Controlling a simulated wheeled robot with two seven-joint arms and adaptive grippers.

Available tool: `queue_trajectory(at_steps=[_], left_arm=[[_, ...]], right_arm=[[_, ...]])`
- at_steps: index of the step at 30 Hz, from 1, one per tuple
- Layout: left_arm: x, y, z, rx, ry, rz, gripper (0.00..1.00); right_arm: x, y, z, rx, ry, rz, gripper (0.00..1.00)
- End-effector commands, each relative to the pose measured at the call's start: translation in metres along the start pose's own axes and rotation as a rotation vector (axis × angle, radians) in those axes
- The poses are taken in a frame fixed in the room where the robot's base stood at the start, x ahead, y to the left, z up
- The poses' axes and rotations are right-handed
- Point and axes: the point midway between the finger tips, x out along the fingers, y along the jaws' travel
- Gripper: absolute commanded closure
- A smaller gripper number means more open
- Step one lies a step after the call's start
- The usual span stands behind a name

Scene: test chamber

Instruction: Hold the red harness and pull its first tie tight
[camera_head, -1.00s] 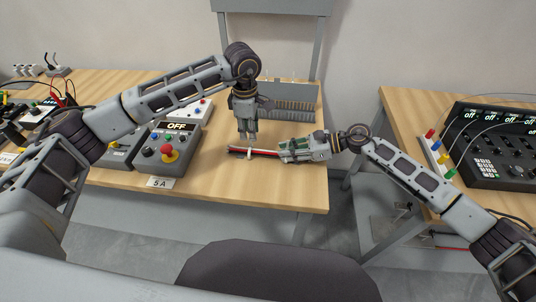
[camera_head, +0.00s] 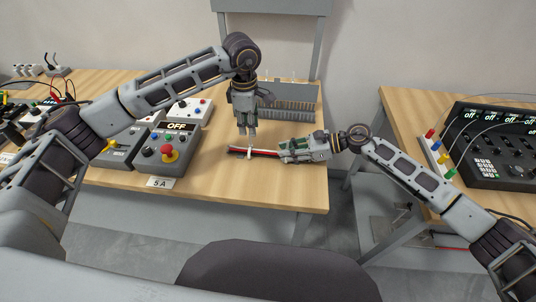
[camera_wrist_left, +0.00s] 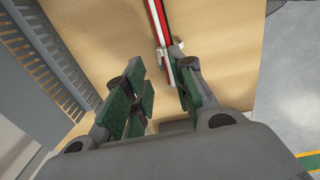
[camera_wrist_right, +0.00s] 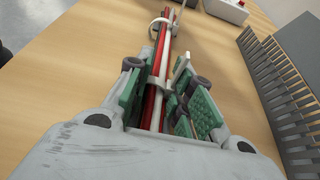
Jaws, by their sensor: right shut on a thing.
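The red harness (camera_head: 266,153) is a thin bundle of red, white and dark wires lying near the table's front right. A white tie (camera_head: 249,152) sits around it, and shows in the left wrist view (camera_wrist_left: 172,48) too. My right gripper (camera_head: 283,150) is shut on the harness's right part. My left gripper (camera_head: 247,133) points down above the tie, open and empty, fingers apart (camera_wrist_left: 165,85).
A grey slotted rack (camera_head: 290,100) stands behind the harness. A control box with a red button (camera_head: 168,153) and an OFF display is to the left. A 5 A label (camera_head: 162,183) is at the front edge. A second table (camera_head: 405,110) with instruments stands right, across a gap.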

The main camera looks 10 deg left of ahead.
Motion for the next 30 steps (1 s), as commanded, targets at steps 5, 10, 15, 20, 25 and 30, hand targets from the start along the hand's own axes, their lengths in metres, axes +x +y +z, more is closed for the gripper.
queue_trajectory(at_steps=[5, 10, 15, 20, 25, 30], left_arm=[[-0.009, 0.0, 0.0, 0.0, -0.001, 0.0, 0.75], [-0.017, 0.0, 0.0, 0.0, 0.0, 0.001, 0.75], [-0.026, 0.0, 0.0, 0.0, -0.001, 0.001, 0.75], [-0.033, 0.0, 0.0, 0.0, -0.001, 0.0, 0.75], [-0.037, 0.0, 0.0, 0.0, 0.0, -0.001, 0.75], [-0.038, 0.0, 0.0, 0.0, 0.0, -0.001, 0.75]], right_arm=[[0.0, 0.0, -0.001, 0.0, 0.001, -0.001, 1.0], [0.0, 0.0, -0.001, 0.0, 0.001, -0.001, 1.0], [0.0, 0.0, -0.001, 0.0, 0.001, -0.001, 1.0], [0.0, 0.0, -0.001, 0.0, 0.001, -0.001, 1.0], [0.0, 0.0, -0.001, 0.0, 0.001, -0.001, 1.0], [0.0, 0.0, -0.001, 0.0, 0.001, -0.001, 1.0]])
